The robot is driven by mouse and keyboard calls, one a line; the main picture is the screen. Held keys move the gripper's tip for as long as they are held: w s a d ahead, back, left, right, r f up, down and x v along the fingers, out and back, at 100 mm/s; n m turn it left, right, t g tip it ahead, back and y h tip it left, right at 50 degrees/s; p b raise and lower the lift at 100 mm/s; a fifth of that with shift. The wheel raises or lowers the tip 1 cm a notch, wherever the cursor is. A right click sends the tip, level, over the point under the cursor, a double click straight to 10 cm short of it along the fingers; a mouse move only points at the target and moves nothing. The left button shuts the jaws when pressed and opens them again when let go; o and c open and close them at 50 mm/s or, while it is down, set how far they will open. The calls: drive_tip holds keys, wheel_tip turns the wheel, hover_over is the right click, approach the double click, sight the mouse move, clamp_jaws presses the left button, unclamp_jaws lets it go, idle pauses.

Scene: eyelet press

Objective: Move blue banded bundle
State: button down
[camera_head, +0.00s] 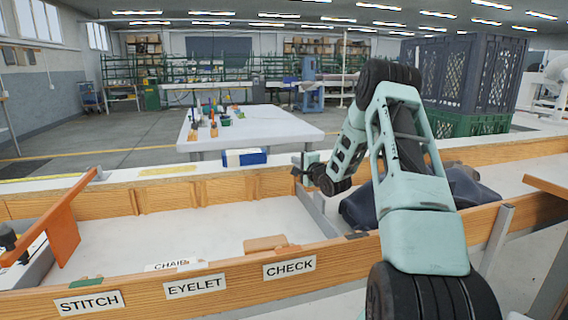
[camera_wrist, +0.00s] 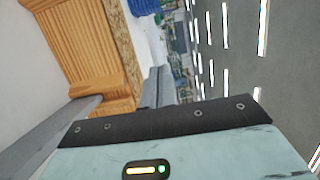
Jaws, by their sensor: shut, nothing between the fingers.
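A small blue bundle with a white side (camera_head: 244,157) sits on the pale ledge behind the wooden bin, left of my gripper. A bit of blue, likely the same bundle, shows at the top edge of the wrist view (camera_wrist: 143,5). My gripper (camera_head: 303,162) is at the bin's back wall, right of the bundle and apart from it. Its fingers (camera_wrist: 158,88) are shut and empty. Dark navy cloth (camera_head: 362,207) lies in the right-hand bin, partly hidden behind my arm.
The wooden front rail (camera_head: 225,284) carries STITCH, EYELET and CHECK labels. A grey divider (camera_head: 318,212) parts the bins. An orange board (camera_head: 52,230) stands tilted at left. A tan block (camera_head: 265,243) lies near the front. The middle bin floor is mostly clear.

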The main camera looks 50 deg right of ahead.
sight(170, 173)
drive_tip(key=x, duration=0.8)
drive_tip(key=shift+w, duration=0.15)
drive_tip(key=shift+w+a+b, duration=0.35)
drive_tip(key=shift+w+a, duration=1.1)
drive_tip(key=shift+a, duration=0.15)
drive_tip(key=w+a+b, duration=0.1)
drive_tip(key=w+a, duration=0.5)
drive_tip(key=a, duration=0.4)
drive_tip(key=w+a+b, duration=0.2)
drive_tip(key=w+a, duration=0.5)
drive_tip(key=a, duration=0.4)
drive_tip(key=w+a+b, duration=0.1)
drive_tip(key=w+a, duration=0.5)
drive_tip(key=a, duration=0.5)
drive_tip(key=shift+w+a+b, duration=0.2)
drive_tip(key=shift+w+b, duration=0.15)
drive_tip(key=shift+w, duration=0.05)
drive_tip(key=shift+d, duration=0.1)
